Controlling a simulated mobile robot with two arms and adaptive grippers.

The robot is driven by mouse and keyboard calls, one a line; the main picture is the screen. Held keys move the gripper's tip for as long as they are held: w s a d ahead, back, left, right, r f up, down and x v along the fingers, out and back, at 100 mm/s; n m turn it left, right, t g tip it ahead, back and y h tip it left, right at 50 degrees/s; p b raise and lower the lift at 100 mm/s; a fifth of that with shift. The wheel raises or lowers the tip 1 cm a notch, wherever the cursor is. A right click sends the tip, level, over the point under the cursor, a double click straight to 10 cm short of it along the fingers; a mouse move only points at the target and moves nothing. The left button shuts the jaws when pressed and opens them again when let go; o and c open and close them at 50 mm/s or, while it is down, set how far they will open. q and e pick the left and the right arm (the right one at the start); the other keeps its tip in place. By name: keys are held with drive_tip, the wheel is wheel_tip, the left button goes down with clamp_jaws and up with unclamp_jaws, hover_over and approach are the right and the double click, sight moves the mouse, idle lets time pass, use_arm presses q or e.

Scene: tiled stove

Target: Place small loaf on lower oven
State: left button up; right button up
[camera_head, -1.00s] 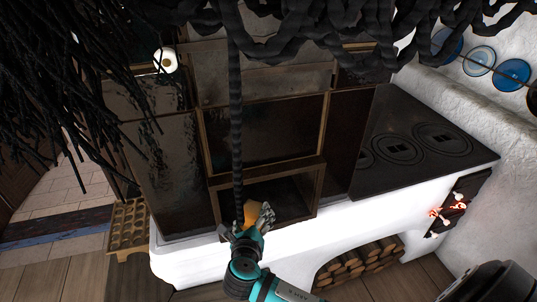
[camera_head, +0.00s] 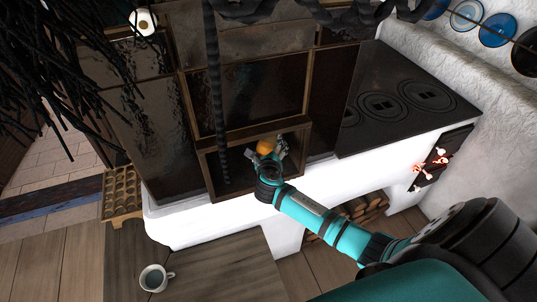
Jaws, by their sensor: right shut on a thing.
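The small loaf (camera_head: 265,147) is a small orange-brown lump in the head view. My right gripper (camera_head: 268,150) is shut on it, with a finger showing on the loaf's right side. Gripper and loaf are at the opening of the lower oven (camera_head: 213,181), a dark wood-framed compartment at the bottom of the tiled stove. The loaf appears inside the frame; I cannot tell whether it touches the oven floor. The gripper hides the loaf's lower part. My left gripper is not in view.
A dark braided strand (camera_head: 216,95) hangs in front of the oven's left side. A black cooktop (camera_head: 405,100) lies to the right. A table (camera_head: 215,268) with a mug (camera_head: 154,278) stands at the lower left. A wooden rack (camera_head: 122,193) leans left of the stove.

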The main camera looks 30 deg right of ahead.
drive_tip(key=shift+f, duration=1.1)
drive_tip(key=shift+f, duration=0.1)
drive_tip(key=o, duration=1.2)
drive_tip(key=v, duration=1.2)
drive_tip(key=shift+p, duration=0.3)
drive_tip(key=shift+a, duration=0.1)
